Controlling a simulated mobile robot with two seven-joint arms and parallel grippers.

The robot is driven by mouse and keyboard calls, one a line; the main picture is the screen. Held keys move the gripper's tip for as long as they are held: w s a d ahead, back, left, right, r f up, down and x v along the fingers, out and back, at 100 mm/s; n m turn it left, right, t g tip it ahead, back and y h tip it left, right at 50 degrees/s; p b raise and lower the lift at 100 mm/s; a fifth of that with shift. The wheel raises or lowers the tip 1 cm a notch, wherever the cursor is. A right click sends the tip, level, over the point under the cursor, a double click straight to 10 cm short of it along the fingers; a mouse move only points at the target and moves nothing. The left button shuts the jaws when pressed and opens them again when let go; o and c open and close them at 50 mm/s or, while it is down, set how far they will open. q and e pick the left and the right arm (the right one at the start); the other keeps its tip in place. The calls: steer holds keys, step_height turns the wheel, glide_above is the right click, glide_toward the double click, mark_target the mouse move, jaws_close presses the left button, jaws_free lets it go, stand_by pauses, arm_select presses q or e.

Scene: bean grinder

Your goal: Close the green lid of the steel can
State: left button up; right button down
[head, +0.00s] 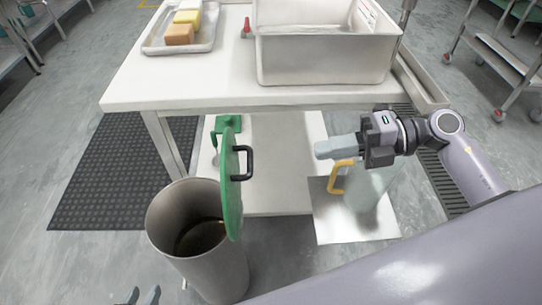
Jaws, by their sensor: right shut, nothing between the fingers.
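The steel can (208,255) stands on the floor at the lower left. It is open, and its dark inside shows. Its green lid (231,190) stands upright at the can's right rim, seen nearly edge-on. A black handle (248,163) on the lid faces right. My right gripper (320,149) is shut and empty, to the right of the lid and apart from it, pointing left. My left gripper (140,297) shows only its two fingertips at the bottom edge, left of the can. They are spread apart with nothing visible between them.
A white table (215,88) behind holds a steel basin (325,62) and a tray (160,46) with colored blocks. Below my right gripper stands a translucent jug (372,190) with a yellow handle, on a white sheet. A black mat (95,180) lies left of the can.

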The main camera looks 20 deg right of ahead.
arm_select(q)
steer(key=shift+d+b, duration=0.2)
steer(key=shift+b, duration=0.15)
arm_select(e)
steer(key=x, duration=1.1)
arm_select(q)
steer(key=shift+w+r, duration=0.1)
steer(key=shift+w, duration=0.1)
